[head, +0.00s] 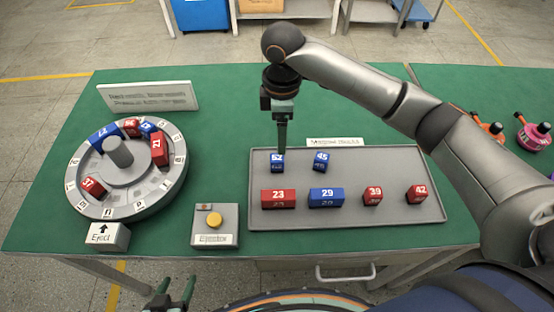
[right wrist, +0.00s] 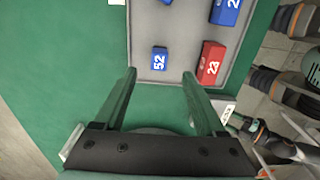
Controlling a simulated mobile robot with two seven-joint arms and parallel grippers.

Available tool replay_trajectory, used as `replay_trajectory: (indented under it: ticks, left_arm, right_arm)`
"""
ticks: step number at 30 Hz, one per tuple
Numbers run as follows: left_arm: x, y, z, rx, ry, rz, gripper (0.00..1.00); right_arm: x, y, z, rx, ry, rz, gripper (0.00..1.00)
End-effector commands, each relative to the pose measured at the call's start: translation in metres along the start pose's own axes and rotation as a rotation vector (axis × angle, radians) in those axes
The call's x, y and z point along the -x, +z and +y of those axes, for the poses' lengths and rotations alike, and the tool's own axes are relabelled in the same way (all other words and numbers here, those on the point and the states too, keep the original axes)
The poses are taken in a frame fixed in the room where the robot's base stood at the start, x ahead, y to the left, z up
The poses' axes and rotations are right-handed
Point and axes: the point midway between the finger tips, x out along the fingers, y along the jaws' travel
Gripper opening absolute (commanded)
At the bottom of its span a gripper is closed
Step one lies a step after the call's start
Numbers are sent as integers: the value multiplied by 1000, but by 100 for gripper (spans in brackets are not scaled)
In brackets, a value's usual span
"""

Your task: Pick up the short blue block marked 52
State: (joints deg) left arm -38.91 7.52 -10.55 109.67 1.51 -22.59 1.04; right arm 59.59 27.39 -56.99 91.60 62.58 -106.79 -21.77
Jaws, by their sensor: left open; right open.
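The short blue block marked 52 (head: 277,162) sits at the back left of the grey tray (head: 400,212). In the right wrist view the block (right wrist: 159,60) lies just beyond the fingertips, in line with the gap between them. My right gripper (head: 282,150) points down at the tray's back left edge, close behind and above the block. Its open, empty fingers show in the right wrist view (right wrist: 158,78). Whether a finger touches the block cannot be told. My left gripper (head: 174,290) is open and empty at the bottom left, in front of the table.
A blue block 45 (head: 321,161) stands right of 52. Red 23 (head: 278,198), blue 29 (head: 326,197), red 39 (head: 373,196) and red 42 (head: 417,194) form the front row. A round dial (head: 150,190) with blocks and a yellow button (head: 214,220) stand left.

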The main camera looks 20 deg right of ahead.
Motion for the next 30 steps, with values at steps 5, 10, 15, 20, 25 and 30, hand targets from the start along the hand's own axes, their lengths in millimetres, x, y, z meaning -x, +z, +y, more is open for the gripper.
replay_trajectory:
  ticks: [5,10,15,20,25,30]
  left_arm:
    - [-1,1,0,0,0,0,67]
    - [-2,2,0,0,0,0,67]
    - [-2,2,0,0,0,1,67]
    - [-2,2,0,0,0,1,67]
    - [-2,2,0,0,0,2,67]
    - [-2,2,0,0,0,2,67]
  right_arm:
    - [-33,0,0,-1,-2,-1,72]
    - [-46,-1,0,-1,0,1,72]
    - [-65,-6,0,-1,-2,0,72]
    - [-88,-9,1,-1,0,-1,72]
    - [-98,-9,1,0,2,1,72]
    - [-98,-9,1,0,2,1,72]
